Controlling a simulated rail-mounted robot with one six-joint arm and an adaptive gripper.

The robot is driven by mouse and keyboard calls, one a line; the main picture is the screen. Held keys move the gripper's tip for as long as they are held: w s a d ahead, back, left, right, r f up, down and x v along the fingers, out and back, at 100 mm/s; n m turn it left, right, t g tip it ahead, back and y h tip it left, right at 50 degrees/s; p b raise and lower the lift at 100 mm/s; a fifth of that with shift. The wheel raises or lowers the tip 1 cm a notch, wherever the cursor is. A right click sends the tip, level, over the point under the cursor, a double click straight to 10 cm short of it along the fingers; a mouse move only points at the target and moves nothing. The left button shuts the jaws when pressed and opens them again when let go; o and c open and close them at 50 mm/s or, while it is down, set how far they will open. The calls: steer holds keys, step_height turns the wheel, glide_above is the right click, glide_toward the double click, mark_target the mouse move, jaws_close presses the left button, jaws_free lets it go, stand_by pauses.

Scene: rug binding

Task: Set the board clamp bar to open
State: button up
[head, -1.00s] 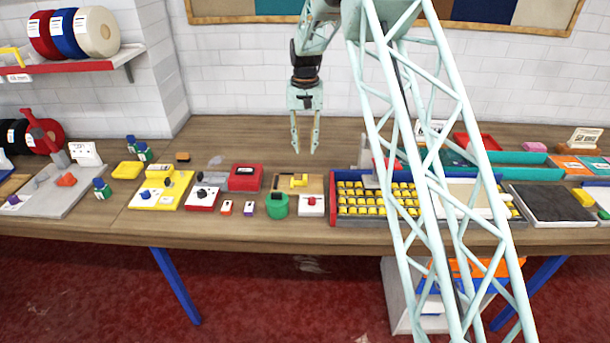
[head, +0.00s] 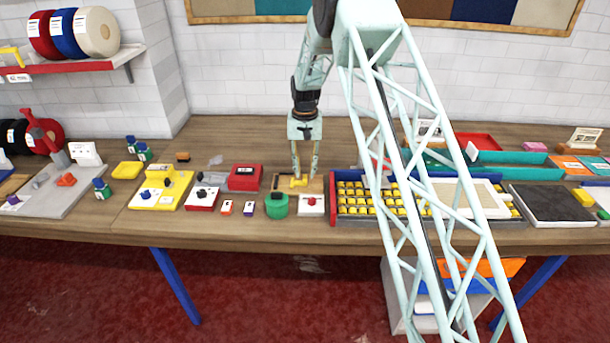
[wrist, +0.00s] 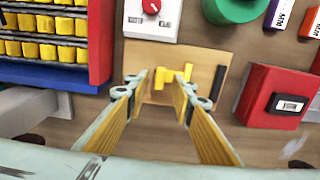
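A small wooden board (wrist: 200,55) with a yellow handle-like piece (wrist: 172,76) on it lies on the table; I take the yellow piece for the clamp bar. A black strip (wrist: 217,84) runs along one edge of the board. In the head view the board (head: 277,185) and yellow piece (head: 299,182) are near the table's middle. My gripper (head: 304,173) points down just above the board. In the wrist view its two fingers (wrist: 160,92) are apart, with the yellow piece between and beyond their tips. Nothing is held; I cannot tell whether a finger touches it.
A red box with a gauge (head: 245,178) stands left of the board. A green round container (head: 277,207) and a white box with a red knob (head: 311,205) are in front. A tray of yellow pieces (head: 372,212) lies close on the right. The table behind is clear.

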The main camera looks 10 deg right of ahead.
steer(key=shift+f, duration=1.1)
jaws_close()
